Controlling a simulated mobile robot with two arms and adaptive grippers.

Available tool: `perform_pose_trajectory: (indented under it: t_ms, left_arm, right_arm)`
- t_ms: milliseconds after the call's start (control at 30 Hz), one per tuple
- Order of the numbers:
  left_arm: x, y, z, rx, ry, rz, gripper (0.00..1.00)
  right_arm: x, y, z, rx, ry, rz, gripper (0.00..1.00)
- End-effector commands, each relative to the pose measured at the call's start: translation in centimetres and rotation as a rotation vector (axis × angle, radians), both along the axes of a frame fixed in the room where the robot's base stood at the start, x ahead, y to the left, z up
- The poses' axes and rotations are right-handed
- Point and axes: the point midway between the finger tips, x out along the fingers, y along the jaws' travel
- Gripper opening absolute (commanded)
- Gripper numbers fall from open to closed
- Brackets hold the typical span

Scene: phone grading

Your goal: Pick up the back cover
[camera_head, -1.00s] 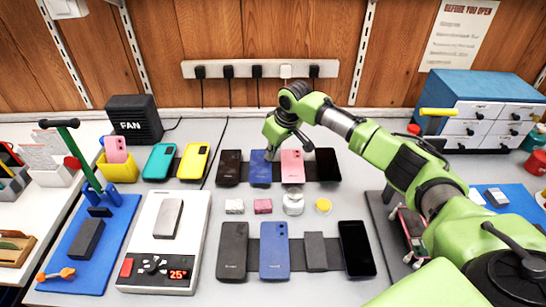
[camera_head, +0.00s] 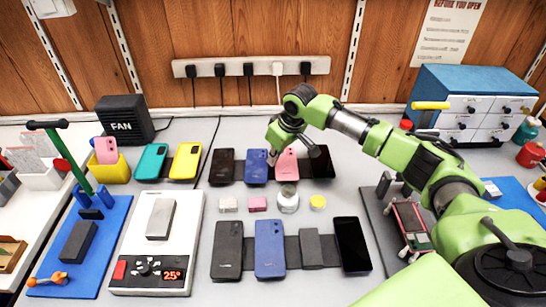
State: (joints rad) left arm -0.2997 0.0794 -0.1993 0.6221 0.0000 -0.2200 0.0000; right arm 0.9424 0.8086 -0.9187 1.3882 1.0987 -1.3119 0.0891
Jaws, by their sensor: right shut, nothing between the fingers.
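Several phone-shaped pieces lie in two rows on the grey table; I cannot tell for sure which is the back cover. The back row has a dark brown piece (camera_head: 222,167), a blue one (camera_head: 256,168), a pink one (camera_head: 288,171) and a black one (camera_head: 321,165). The front row has a dark grey piece (camera_head: 228,250), a blue one (camera_head: 270,248), a plain grey slab (camera_head: 312,247) and a black-screened phone (camera_head: 352,246). My right gripper (camera_head: 273,156) is shut and empty, pointing down near the gap between the back-row blue and pink pieces. My left gripper is not in view.
Small items, including a round jar (camera_head: 288,199), stand between the rows. Teal (camera_head: 151,163) and yellow (camera_head: 186,162) cases sit near the fan (camera_head: 125,125). A drawer cabinet (camera_head: 470,105) stands at back right.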

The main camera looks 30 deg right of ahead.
Motion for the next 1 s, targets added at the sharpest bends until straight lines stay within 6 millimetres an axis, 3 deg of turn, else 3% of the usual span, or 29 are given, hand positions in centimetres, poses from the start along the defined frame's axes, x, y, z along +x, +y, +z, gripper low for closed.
perform_pose_trajectory:
  t_ms: [233, 667, 833, 1000]
  left_arm:
    - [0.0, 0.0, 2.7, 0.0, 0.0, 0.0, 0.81]
    - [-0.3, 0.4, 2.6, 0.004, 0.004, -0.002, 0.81]
    - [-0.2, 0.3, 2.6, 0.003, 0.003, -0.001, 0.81]
    - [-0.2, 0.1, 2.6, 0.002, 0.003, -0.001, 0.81]
  right_arm:
    - [-1.2, -0.4, 0.4, 0.0, 0.003, 0.0, 0.0]
    - [-1.4, -0.5, 0.1, 0.0, 0.0, 0.0, 0.0]
    - [-1.8, -0.7, 1.6, 0.001, -0.001, -0.001, 0.0]
    - [-2.8, -1.1, 5.0, -0.001, -0.004, 0.0, 0.0]
